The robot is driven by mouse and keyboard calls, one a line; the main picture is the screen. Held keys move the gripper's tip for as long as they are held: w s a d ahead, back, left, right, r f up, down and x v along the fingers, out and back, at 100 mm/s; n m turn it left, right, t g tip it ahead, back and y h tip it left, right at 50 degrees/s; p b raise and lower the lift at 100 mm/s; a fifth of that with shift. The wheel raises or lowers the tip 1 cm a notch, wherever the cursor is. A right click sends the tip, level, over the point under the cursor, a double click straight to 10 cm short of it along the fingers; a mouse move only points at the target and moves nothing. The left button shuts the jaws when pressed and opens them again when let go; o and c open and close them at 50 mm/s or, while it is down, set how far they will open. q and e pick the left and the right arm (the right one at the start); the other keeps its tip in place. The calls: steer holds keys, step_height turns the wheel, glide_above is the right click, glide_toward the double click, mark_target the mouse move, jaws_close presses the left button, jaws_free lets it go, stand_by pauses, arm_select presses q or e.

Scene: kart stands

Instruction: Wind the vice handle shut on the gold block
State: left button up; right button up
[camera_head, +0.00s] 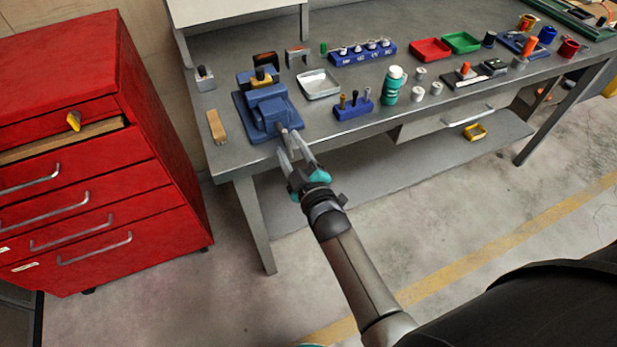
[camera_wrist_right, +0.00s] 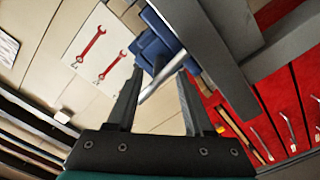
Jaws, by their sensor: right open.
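The blue vice (camera_head: 268,112) stands at the front left of the grey workbench. The gold block (camera_head: 261,74) shows at its top, between dark jaw parts; I cannot tell whether the jaws touch it. The vice handle (camera_head: 284,131) sticks out at the front edge. My right gripper (camera_head: 294,148) is open at the handle end, in front of the bench edge. In the right wrist view, the grey handle bar (camera_wrist_right: 163,76) lies slanted between the two open fingers (camera_wrist_right: 158,90), with the blue vice (camera_wrist_right: 157,46) beyond. No grip on the bar shows. My left gripper is out of view.
A red drawer cabinet (camera_head: 165,118) stands left of the bench. A wooden block (camera_head: 216,126), a metal tray (camera_head: 319,83), a blue tool holder (camera_head: 353,106) and a green bottle (camera_head: 392,84) are near the vice. The floor in front is clear.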

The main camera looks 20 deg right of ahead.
steer(key=s+p, duration=0.1)
steer(key=s, duration=1.2)
steer(key=shift+d, duration=0.25)
steer(key=s+a+f+m+g+b, duration=0.1)
steer(key=s+f+g, duration=0.25)
steer(key=f, duration=0.55)
steer(key=s+f+m+g+b, duration=0.1)
steer(key=s+f+g, duration=0.25)
steer(key=f, duration=0.65)
steer(key=s+a+f+m+g, duration=0.1)
steer(key=s+f+m+g, duration=0.1)
steer(key=s+f, duration=0.5)
steer(key=s+d+f+m+g+b, duration=0.1)
steer(key=s+d+f+g, duration=0.2)
steer(key=s+f, duration=0.4)
steer(key=s+d+f+m+g+b, duration=0.1)
steer(key=s+d+f+g, duration=0.2)
steer(key=s, duration=0.8)
step_height(320, 180, down, 5)
steer(key=shift+r+g+h, duration=0.15)
steer(key=shift+g+h, duration=0.15)
steer(key=shift+g, duration=0.7)
